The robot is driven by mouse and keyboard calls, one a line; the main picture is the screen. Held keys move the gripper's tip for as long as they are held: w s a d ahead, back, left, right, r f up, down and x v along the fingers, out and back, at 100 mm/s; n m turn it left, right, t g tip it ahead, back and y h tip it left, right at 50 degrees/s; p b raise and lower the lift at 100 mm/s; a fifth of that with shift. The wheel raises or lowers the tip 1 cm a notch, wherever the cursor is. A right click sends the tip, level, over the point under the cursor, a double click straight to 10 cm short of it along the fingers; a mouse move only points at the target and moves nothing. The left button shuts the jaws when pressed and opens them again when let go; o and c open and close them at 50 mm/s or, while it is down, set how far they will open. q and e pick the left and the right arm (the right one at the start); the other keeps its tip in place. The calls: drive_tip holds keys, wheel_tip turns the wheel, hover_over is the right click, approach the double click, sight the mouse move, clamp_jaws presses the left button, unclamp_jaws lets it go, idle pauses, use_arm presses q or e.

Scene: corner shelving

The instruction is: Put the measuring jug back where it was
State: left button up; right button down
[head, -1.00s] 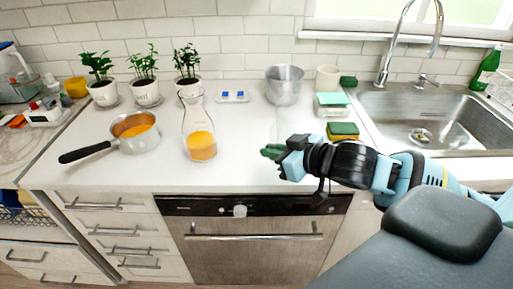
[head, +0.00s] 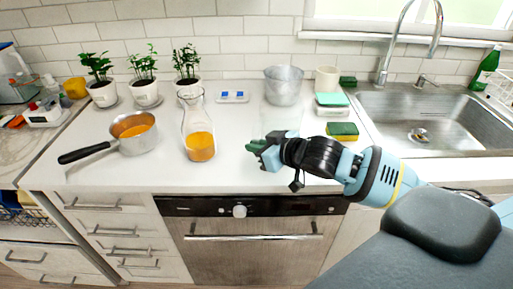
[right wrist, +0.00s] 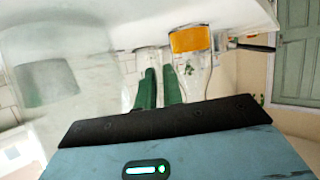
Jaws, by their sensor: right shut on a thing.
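The measuring jug is clear, and only its faint outline (head: 283,121) shows in the head view, just behind my right gripper (head: 262,153). The gripper is over the front part of the white counter (head: 235,172). I cannot tell whether the jug's base touches the counter. My left gripper is not in view.
A carafe with orange liquid (head: 200,146) stands left of my gripper, and a saucepan (head: 135,142) farther left. A metal pot (head: 284,92), a beige cup (head: 327,78), a container (head: 332,106) and a sponge (head: 342,132) stand near the sink (head: 430,115). Counter between carafe and gripper is clear.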

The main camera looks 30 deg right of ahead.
drive_tip(key=shift+f, duration=0.25)
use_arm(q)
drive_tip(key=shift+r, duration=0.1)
use_arm(e)
drive_tip(key=shift+f, duration=0.15)
drive_tip(key=c, duration=1.5)
unclamp_jaws()
drive_tip(key=shift+s+d+r, duration=0.2)
drive_tip(key=shift+s+r, duration=0.1)
drive_tip(key=shift+s, duration=0.2)
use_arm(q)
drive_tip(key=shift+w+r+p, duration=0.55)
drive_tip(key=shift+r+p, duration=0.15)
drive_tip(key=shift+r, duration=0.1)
use_arm(e)
drive_tip(key=shift+v, duration=5.45)
